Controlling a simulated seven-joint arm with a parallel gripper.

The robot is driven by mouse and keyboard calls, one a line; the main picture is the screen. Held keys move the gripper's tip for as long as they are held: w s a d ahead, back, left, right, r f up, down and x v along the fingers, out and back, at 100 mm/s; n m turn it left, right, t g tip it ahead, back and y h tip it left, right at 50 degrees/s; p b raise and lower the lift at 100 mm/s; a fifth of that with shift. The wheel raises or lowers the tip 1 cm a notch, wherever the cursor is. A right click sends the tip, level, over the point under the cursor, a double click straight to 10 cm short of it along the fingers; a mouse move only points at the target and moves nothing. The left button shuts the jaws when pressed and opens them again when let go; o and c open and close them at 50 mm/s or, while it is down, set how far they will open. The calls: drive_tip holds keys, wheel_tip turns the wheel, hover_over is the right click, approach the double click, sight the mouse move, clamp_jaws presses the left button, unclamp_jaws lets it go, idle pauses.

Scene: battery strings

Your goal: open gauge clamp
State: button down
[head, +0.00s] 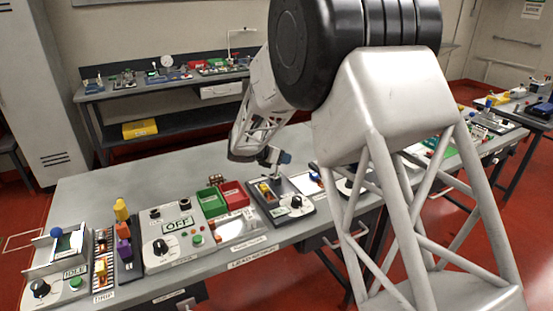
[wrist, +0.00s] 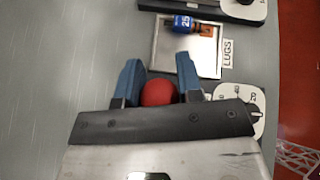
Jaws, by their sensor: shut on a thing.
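The gauge clamp appears to be the dark-based unit (head: 280,214) on the bench, with a yellow piece on it and a white dial (head: 297,202) at its front. My gripper (head: 273,158) is low over this unit in the head view. In the wrist view, the blue fingers of my gripper (wrist: 158,72) are on either side of a round red knob (wrist: 158,92) and shut on it. The white dial (wrist: 254,115) shows just right of the gripper. The rest of the clamp is hidden under the gripper body.
A shallow tray labelled LUGS (wrist: 162,62) holds a blue and orange cylinder (wrist: 183,23). Green (head: 212,203) and red (head: 234,195) bins stand left of the unit. Farther left are the OFF panel (head: 163,227) and a battery rack (head: 103,263).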

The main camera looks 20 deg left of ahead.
drive_tip(key=shift+w+d+f+g+y, duration=0.3)
drive_tip(key=shift+w+d+g+y, duration=0.2)
drive_tip(key=shift+g+y, duration=0.15)
drive_tip(key=shift+w+d+f+g+y, duration=0.3)
drive_tip(key=shift+w+d+g+y, duration=0.2)
drive_tip(key=shift+g, duration=0.25)
drive_tip(key=c, duration=0.8)
unclamp_jaws()
drive_tip(key=shift+s+a, duration=0.1)
drive_tip(key=shift+v, duration=3.8)
